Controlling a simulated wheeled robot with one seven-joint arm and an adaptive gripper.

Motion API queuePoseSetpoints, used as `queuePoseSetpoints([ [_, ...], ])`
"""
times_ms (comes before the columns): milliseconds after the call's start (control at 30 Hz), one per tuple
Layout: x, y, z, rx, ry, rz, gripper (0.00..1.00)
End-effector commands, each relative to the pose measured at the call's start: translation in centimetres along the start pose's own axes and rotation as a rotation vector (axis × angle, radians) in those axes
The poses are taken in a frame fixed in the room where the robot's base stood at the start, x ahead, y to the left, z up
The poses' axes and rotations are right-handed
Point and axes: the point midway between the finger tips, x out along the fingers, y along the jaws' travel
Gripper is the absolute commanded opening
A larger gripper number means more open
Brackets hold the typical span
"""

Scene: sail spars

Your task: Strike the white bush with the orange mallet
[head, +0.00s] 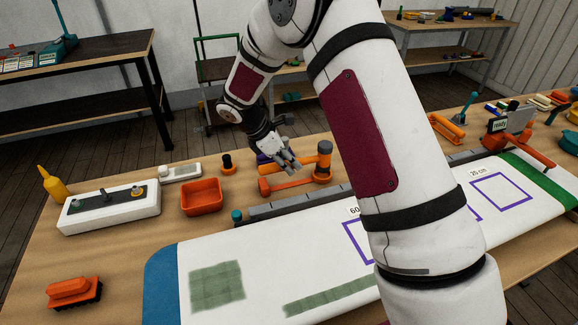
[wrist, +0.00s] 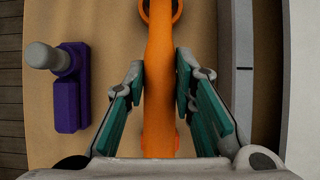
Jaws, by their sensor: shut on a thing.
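In the head view, the orange mallet (head: 287,184) lies behind the white board. My gripper (head: 288,163) is over it, with its fingers (wrist: 160,95) shut on the bar from both sides. A white block (head: 85,217) at the left carries a dark plate with several small posts (head: 137,191); I cannot tell which is the white bush.
A purple block (wrist: 69,110) with a grey-white cylinder stands left of the bar. A grey rail (head: 300,203) edges the board. My arm hides its middle.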

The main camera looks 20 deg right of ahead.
Motion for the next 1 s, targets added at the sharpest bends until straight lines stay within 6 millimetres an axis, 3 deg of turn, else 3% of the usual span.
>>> queuePoseSetpoints([
  [500, -3.1, 0.0, 1.9, 0.001, 0.0, 0.001, 0.0],
  [1000, -3.5, 0.1, 2.1, -0.006, 0.0, 0.005, 0.0],
])
